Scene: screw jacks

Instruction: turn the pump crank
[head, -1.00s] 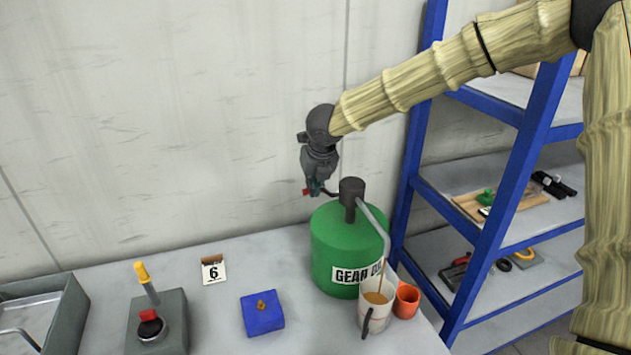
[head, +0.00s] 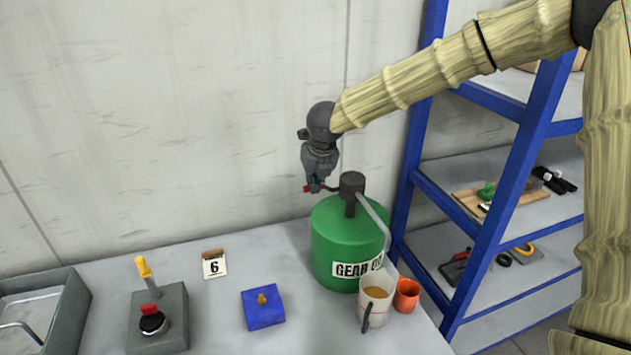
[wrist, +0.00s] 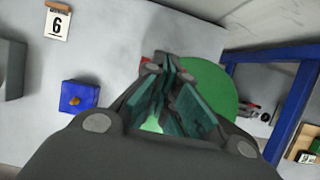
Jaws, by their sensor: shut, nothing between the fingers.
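The green gear oil drum (head: 342,245) stands at the back right of the bench, with a dark pump head (head: 352,187) on top. The pump crank (head: 332,189) reaches left from the head, with a red handle end (head: 307,189). My gripper (head: 316,186) is shut at the crank's handle end, pointing down, with nothing held between its fingers. The wrist view shows its fingertips (wrist: 168,68) close together above the drum's edge (wrist: 212,88), with red (wrist: 147,61) beside them. Contact with the crank cannot be told. A grey spout bends down towards a white jug (head: 373,307) holding brown oil.
An orange cup (head: 407,296) stands right of the jug. A blue block (head: 262,308), a grey lever box (head: 172,325), a number 6 card (head: 214,266) and a grey tray (head: 76,310) are to the left. A blue shelf rack (head: 520,170) stands at right.

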